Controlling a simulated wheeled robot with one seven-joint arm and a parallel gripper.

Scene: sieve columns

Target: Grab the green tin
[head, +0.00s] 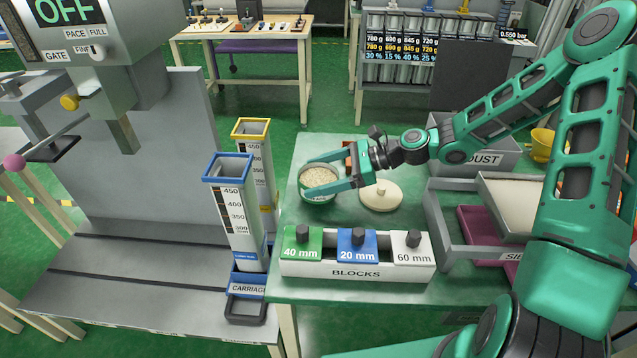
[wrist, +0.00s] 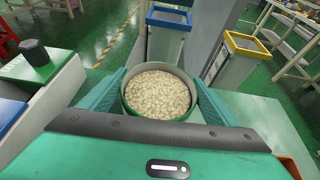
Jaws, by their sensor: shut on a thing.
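The green tin (head: 317,196) is round and open at the top, filled with pale granules. In the head view it is at the left part of the green table, upright. My gripper (head: 324,178) reaches in from the right with its fingers on either side of the tin. In the wrist view the tin (wrist: 158,94) sits between the two green fingers, which are shut on its sides. I cannot tell whether the tin's base rests on the table. A pale round lid (head: 381,195) with a knob lies on the table under my gripper's wrist.
A blocks rack (head: 357,270) with green, blue and white blocks stands at the table's front. Blue-rimmed (head: 228,168) and yellow-rimmed (head: 251,127) columns stand left of the tin. A dust box (head: 490,160) and sieve tray (head: 460,240) are at the right.

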